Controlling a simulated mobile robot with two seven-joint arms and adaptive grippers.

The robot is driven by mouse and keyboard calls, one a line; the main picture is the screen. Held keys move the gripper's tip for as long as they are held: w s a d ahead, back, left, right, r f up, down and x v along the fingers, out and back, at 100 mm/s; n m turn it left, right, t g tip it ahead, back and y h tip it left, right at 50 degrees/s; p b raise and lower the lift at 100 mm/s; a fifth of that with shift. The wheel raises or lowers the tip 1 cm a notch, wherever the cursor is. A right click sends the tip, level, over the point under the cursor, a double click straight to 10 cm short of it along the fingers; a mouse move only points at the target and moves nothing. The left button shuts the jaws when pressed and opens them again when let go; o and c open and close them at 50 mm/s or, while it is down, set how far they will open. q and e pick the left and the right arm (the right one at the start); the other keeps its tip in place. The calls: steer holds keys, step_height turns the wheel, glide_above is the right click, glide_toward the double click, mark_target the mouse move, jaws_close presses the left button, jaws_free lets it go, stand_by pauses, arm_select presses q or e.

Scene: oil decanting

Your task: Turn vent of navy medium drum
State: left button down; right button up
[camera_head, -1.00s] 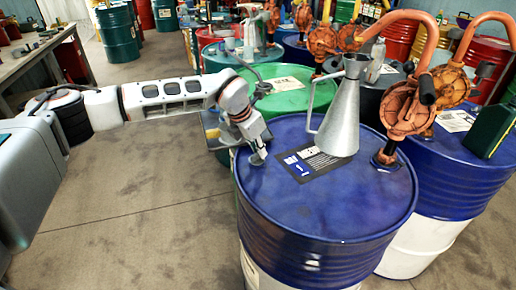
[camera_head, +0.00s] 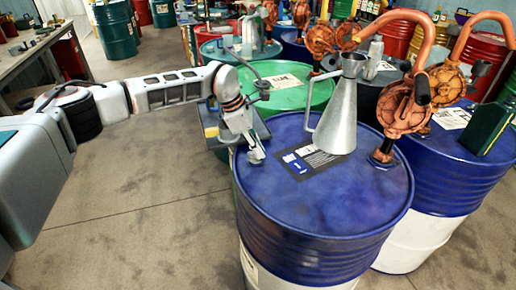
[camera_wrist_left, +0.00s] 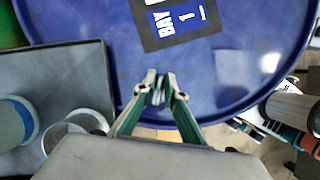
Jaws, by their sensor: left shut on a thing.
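The navy drum (camera_head: 330,215) stands in front, with a blue top, a white lower part and a dark label that reads BAY 1 in the left wrist view (camera_wrist_left: 172,22). My left gripper (camera_head: 256,156) is low at the left edge of the drum's top. In the left wrist view its fingertips (camera_wrist_left: 158,90) are closed together near the rim. It is shut on the vent, which is mostly hidden between the fingers. My right gripper is not in view.
A grey metal funnel can (camera_head: 338,115) stands on the drum top. An orange hand pump (camera_head: 403,105) rises at its right. A green drum (camera_head: 290,85) is behind, and a grey tray (camera_wrist_left: 70,85) is beside the rim. Floor at the left is clear.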

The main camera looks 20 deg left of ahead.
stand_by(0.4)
arm_select(q)
steer(key=c, duration=2.1)
jaws_free()
steer(key=v, duration=1.2)
steer(key=shift+a, duration=0.1)
